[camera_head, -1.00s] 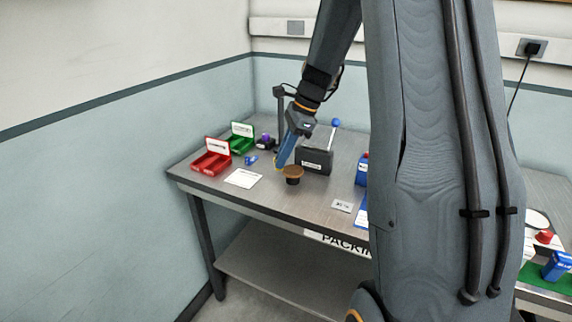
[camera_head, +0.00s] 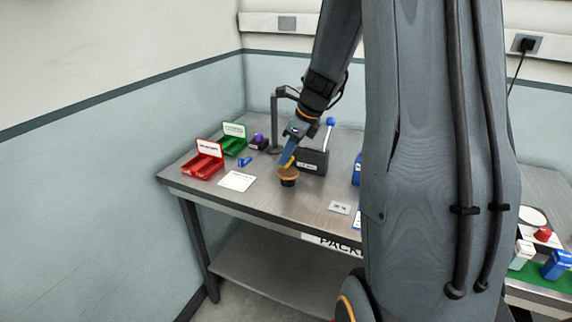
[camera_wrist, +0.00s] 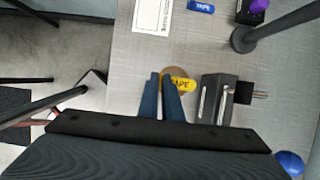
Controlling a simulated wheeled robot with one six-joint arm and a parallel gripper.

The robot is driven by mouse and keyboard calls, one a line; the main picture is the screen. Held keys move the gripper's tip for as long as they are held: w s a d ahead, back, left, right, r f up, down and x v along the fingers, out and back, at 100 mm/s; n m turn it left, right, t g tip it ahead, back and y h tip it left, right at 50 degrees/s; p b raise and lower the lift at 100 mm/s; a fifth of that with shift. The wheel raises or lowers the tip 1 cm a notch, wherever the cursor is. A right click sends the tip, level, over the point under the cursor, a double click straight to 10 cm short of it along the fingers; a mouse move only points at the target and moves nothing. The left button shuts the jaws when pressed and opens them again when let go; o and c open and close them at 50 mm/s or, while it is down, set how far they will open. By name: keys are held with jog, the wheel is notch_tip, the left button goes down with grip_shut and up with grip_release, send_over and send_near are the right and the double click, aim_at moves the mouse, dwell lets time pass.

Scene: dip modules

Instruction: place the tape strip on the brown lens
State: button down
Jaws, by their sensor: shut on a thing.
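The yellow tape strip (camera_wrist: 180,84), printed "TAPE", sticks out to the right of my gripper's fingertips (camera_wrist: 161,79) in the wrist view. My gripper (camera_head: 287,158) is shut on it. The brown lens (camera_head: 288,173) is a round brown disc on a dark, cup-like base on the table. In the head view the yellow tip is just above the lens. In the wrist view the strip covers much of the lens (camera_wrist: 178,70). I cannot tell whether strip and lens touch.
A dark box with a blue-knobbed lever (camera_head: 313,161) stands close right of the lens. A black post (camera_head: 274,125) rises behind. Red (camera_head: 203,165) and green (camera_head: 233,141) bins, a small blue item (camera_head: 245,161) and a white card (camera_head: 237,181) lie left.

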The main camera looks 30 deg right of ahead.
jog(key=shift+f, duration=1.55)
jog(key=shift+f, duration=0.15)
jog(key=c, duration=1.9)
grip_release()
jog(key=shift+c, duration=0.2)
jog(key=b+v, duration=0.2)
jog(key=v, duration=0.9)
jog(key=s+a+f+n+g+h, duration=0.1)
jog(key=s+a+f+n, duration=0.4)
jog(key=n, duration=0.9)
jog(key=s+a+f+n+g+h, duration=0.1)
jog(key=s+a+f+n, duration=0.4)
jog(key=s+a+n, duration=0.6)
jog(key=a+n, duration=0.2)
jog(key=n, duration=0.1)
jog(key=shift+s+f+g+h, duration=0.3)
jog(key=shift+s+h, duration=0.1)
